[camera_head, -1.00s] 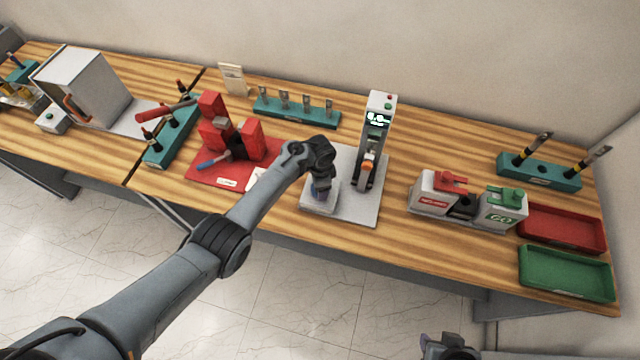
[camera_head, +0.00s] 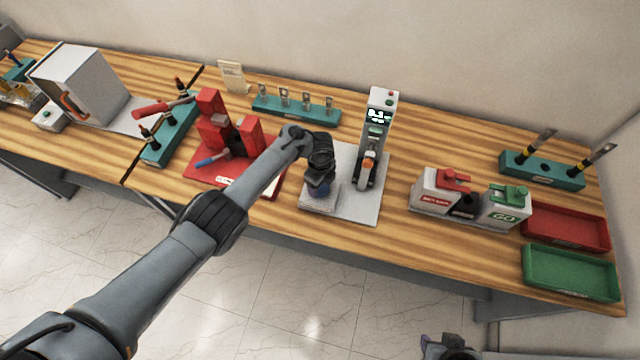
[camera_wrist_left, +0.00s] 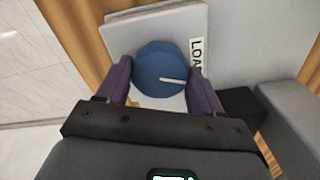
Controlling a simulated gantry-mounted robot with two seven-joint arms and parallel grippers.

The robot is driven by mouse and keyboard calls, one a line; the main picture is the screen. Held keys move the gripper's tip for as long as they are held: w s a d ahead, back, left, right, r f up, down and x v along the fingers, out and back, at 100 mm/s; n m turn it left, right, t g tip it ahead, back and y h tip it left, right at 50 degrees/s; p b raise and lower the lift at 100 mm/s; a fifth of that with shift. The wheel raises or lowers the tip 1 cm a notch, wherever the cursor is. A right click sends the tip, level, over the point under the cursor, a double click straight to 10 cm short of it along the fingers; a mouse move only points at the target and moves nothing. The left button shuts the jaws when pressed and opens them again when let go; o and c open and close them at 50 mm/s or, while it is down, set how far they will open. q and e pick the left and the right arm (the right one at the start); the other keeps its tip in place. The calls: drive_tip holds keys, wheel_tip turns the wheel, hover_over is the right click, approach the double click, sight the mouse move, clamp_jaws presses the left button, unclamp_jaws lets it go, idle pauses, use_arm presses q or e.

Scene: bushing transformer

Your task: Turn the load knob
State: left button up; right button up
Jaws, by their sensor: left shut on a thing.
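The load knob (camera_wrist_left: 160,68) is a round blue knob with a white pointer line, on a light grey box beside a label that reads "LOA". In the left wrist view the pointer runs to the right. My left gripper (camera_head: 319,190) reaches down over the box (camera_head: 318,203). Its two purple fingers stand on either side of the knob in the left wrist view (camera_wrist_left: 160,80), shut on it. In the head view my gripper mostly hides the knob. My right gripper (camera_head: 448,346) shows only partly at the bottom edge, too little to tell its jaws.
A grey tester column with a lit display (camera_head: 378,118) stands on the same grey plate (camera_head: 362,200), right of my gripper. A red fixture (camera_head: 248,137) is left.

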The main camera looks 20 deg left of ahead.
use_arm(q)
drive_tip(key=shift+m, duration=0.7)
drive_tip(key=o, duration=1)
drive_tip(key=shift+o, duration=0.2)
wheel_tip(320, 180, up, 11)
drive_tip(key=p, duration=0.3)
drive_tip(key=shift+f, duration=0.15)
